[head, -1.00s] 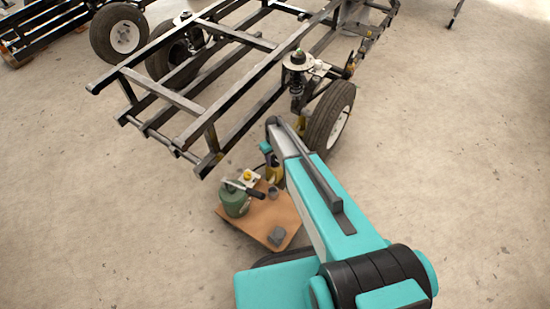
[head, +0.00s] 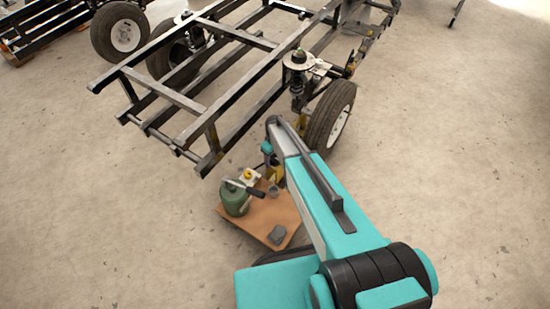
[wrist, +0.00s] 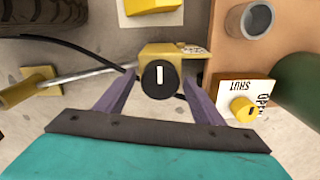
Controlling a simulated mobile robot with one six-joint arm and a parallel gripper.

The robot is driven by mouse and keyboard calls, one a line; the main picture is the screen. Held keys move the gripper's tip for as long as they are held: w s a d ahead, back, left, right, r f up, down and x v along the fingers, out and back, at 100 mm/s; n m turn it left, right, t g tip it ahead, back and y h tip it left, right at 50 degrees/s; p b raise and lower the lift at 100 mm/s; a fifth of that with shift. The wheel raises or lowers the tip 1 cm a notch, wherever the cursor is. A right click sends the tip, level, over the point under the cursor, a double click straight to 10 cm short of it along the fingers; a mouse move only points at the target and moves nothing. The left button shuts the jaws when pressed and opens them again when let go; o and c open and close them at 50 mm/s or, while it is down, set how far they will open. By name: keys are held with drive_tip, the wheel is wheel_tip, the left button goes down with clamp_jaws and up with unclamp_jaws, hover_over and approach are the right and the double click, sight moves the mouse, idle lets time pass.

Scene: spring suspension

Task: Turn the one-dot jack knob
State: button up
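In the wrist view, a round black knob (wrist: 160,78) with a white bar mark sits on a yellow jack body (wrist: 172,54). The white bar points nearly straight up in the picture. I cannot make out a dot on it. My gripper (wrist: 160,82) has its two purple fingers spread, one on each side of the knob. Small gaps seem to show between the fingertips and the knob, though depth is hard to judge. In the head view, the yellow jack (head: 276,172) stands by the wheel, mostly hidden by my arm.
A yellow knob (wrist: 243,109) on a white plate marked OPEN and SHUT lies right of my gripper. A brown board (head: 265,217) carries a green canister (head: 235,200) and a grey cup (head: 273,190). A tyre (head: 330,112) and black frame (head: 210,140) stand close by.

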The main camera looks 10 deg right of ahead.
sight(275, 158)
idle(0.3)
wheel_tip(275, 158, up, 14)
drive_tip(key=p, duration=0.1)
idle(0.7)
drive_tip(key=shift+f, duration=0.1)
drive_tip(key=shift+p, duration=0.4)
drive_tip(key=s+r+m+g+p, duration=0.1)
drive_tip(key=s+p, duration=0.3)
drive_tip(key=s, duration=1)
drive_tip(key=s+d+r+m+g+p, duration=0.1)
drive_tip(key=s+p, duration=0.4)
drive_tip(key=s, duration=0.9)
drive_tip(key=s+r+m+g+p, duration=0.3)
drive_tip(key=s+r+m+p, duration=0.1)
drive_tip(key=s, duration=1.1)
drive_tip(key=shift+d+m, duration=0.2)
drive_tip(key=shift+m, duration=0.3)
